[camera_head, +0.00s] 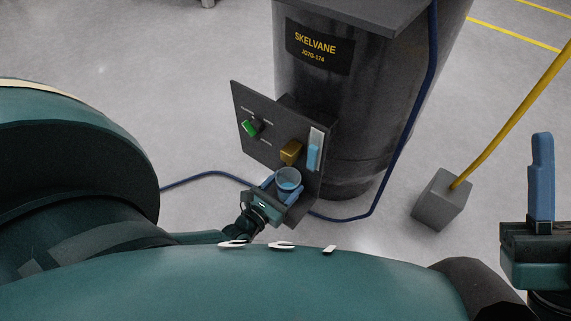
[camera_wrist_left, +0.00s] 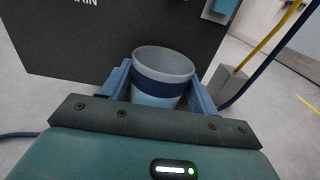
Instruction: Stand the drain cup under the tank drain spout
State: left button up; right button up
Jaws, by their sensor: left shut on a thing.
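The drain cup (camera_head: 288,181) is a pale, open cup with a dark blue band, seen upright in the left wrist view (camera_wrist_left: 162,78). My left gripper (camera_head: 281,189) is shut on it, one blue finger on each side. The brass-coloured block (camera_head: 291,152) on the dark panel looks like the tank drain spout. The cup is close to it, just below it in the head view; whether it is directly underneath I cannot tell. The spout does not show in the left wrist view. My right gripper (camera_head: 541,180) is at the right edge, away from the tank, its opening unclear.
The dark tank (camera_head: 345,110) carries a panel (camera_head: 245,135) with a green knob (camera_head: 251,128) and a light blue gauge (camera_head: 314,150). A blue hose (camera_head: 384,188) runs down beside the tank and along the floor. A grey block (camera_head: 440,200) with a yellow post stands right.

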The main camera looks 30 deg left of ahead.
pick_arm(q)
jog(key=shift+f, duration=0.1)
jog(key=o, duration=1.1)
jog(key=shift+s, duration=0.15)
pick_arm(e)
jog(key=shift+s, duration=0.1)
